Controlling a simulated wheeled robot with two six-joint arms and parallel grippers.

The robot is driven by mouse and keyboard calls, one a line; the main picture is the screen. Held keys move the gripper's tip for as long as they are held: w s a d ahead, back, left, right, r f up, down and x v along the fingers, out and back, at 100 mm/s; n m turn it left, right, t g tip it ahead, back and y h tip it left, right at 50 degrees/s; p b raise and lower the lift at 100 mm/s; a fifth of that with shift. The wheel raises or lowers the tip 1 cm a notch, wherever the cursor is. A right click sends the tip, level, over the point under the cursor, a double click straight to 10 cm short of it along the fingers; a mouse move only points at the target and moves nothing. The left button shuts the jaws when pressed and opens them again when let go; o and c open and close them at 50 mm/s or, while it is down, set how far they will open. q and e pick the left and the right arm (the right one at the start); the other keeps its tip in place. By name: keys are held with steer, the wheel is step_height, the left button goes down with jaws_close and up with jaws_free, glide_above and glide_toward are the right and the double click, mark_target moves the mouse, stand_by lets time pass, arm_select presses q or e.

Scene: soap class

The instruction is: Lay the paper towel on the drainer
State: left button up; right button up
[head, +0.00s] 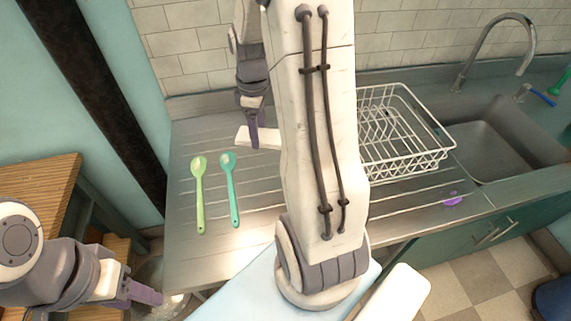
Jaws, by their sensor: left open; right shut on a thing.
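My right gripper (254,128) points down above the back left of the ribbed metal draining surface (265,196). It is shut on a white piece, which looks like the paper towel (262,140); my arm hides its right part. A white wire dish rack (425,160) stands on the counter to the right of my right arm, partly hidden by it. It looks empty. My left gripper (146,292) is low at the left, beside the counter's front left corner. It is open and empty, though the gap between its fingers hardly shows.
A light green spoon (199,195) and a teal spoon (231,190) lie on the ribbed surface. A sink (490,140) with a tap (490,45) is right of the rack. A small purple item (452,200) lies near the front edge. A wooden shelf unit (38,180) stands left.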

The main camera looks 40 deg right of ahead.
mark_target(263, 176)
step_height(263, 176, down, 15)
steer(key=shift+s+r+p, duration=0.1)
steer(key=shift+r+p, duration=0.05)
steer(key=shift+p, duration=0.85)
steer(key=shift+f, duration=0.25)
